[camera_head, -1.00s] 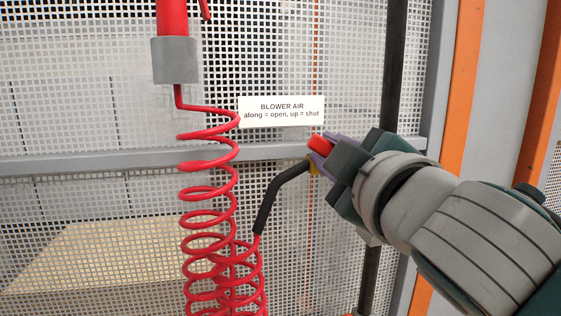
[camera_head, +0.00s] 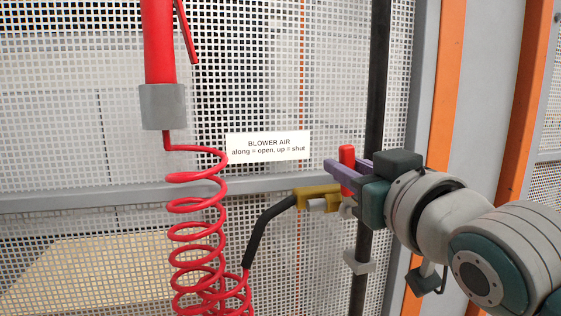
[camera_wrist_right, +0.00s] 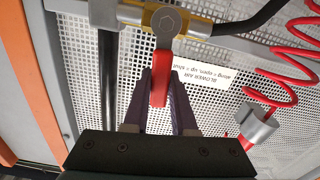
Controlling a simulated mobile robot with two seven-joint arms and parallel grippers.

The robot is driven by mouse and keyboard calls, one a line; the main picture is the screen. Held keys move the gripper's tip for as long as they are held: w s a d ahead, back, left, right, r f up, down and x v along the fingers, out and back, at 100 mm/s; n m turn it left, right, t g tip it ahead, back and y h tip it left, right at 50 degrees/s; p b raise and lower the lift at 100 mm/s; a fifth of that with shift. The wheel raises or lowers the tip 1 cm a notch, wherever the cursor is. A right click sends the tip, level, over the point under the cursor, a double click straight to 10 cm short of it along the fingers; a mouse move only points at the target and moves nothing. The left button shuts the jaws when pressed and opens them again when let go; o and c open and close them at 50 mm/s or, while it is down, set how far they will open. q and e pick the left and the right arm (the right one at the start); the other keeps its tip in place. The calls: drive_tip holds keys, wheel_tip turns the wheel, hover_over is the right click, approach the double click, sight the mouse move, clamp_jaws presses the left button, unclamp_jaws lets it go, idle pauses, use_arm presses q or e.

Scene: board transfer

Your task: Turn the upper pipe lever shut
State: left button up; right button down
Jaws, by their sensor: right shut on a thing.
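The red lever (camera_head: 347,158) stands upright on the brass-coloured valve (camera_head: 318,192) at the end of the black hose. My right gripper (camera_head: 348,174) reaches in from the right, its purple fingers shut on the lever. In the right wrist view the lever (camera_wrist_right: 158,84) lies between the two purple fingers (camera_wrist_right: 159,100), below the valve body (camera_wrist_right: 166,20). A white label (camera_head: 267,147) behind reads "BLOWER AIR, along = open, up = shut". My left gripper is not in view.
A coiled red hose (camera_head: 197,206) hangs at the left from a red tool with a grey collar (camera_head: 162,107). A black hose (camera_head: 262,228) runs into the valve. A dark vertical pipe (camera_head: 377,80) stands behind my gripper. White perforated mesh (camera_head: 90,130) fills the background.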

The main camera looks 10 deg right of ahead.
drive_tip(key=shift+d+m, duration=0.4)
drive_tip(key=shift+m, duration=0.3)
drive_tip(key=c, duration=0.7)
unclamp_jaws()
drive_tip(key=s+b, duration=0.1)
drive_tip(key=s, duration=0.4)
drive_tip(key=s+b, duration=0.2)
drive_tip(key=s, duration=0.3)
drive_tip(key=shift+d, duration=0.2)
